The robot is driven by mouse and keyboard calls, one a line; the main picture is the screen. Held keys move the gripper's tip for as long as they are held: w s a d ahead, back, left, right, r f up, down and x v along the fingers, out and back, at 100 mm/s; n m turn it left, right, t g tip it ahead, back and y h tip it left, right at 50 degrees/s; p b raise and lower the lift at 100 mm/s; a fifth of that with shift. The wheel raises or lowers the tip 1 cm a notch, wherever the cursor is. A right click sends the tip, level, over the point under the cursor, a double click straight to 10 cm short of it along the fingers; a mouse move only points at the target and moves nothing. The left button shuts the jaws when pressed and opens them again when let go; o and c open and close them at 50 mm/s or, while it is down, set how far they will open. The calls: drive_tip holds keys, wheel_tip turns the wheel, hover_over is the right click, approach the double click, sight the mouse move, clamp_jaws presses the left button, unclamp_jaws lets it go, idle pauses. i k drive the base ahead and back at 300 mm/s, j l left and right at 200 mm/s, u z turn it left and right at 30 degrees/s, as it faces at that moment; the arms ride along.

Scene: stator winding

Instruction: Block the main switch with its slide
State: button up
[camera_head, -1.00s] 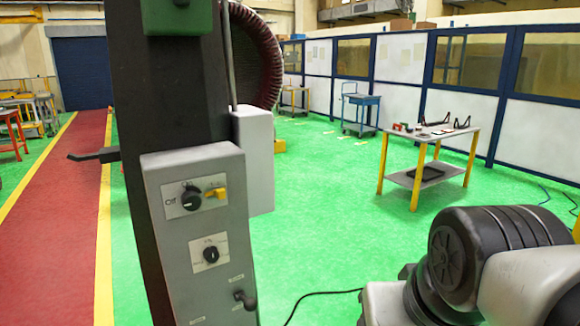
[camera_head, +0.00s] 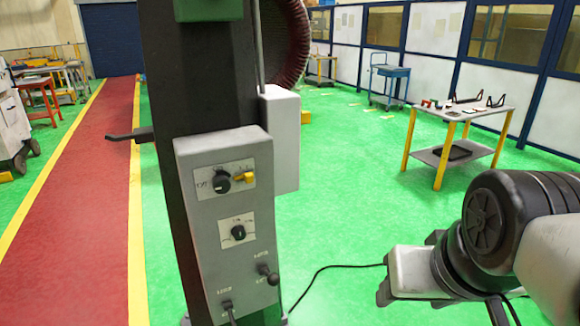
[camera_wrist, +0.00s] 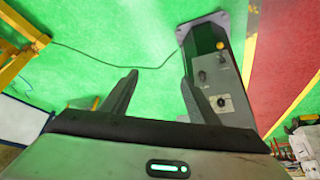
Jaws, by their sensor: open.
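The main switch (camera_head: 221,182) is a black rotary knob on a light plate, high on the grey control box (camera_head: 262,150). Its yellow slide (camera_head: 244,177) sticks out just right of the knob, at the same height. In the head view my arm is at the lower right, well right of the switch.
Below the main switch are a second dial (camera_head: 238,233) and two black levers (camera_head: 268,275). A dark column (camera_head: 195,85) stands behind the box, with a protruding bar (camera_head: 128,136). A cable (camera_head: 335,268) crosses the floor. A table (camera_head: 470,112) stands far right. Green floor between is clear.

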sight(248, 176)
drive_tip(key=i+j, duration=0.1)
drive_tip(key=i, duration=0.4)
drive_tip(key=i+j, duration=0.1)
drive_tip(key=i, duration=0.35)
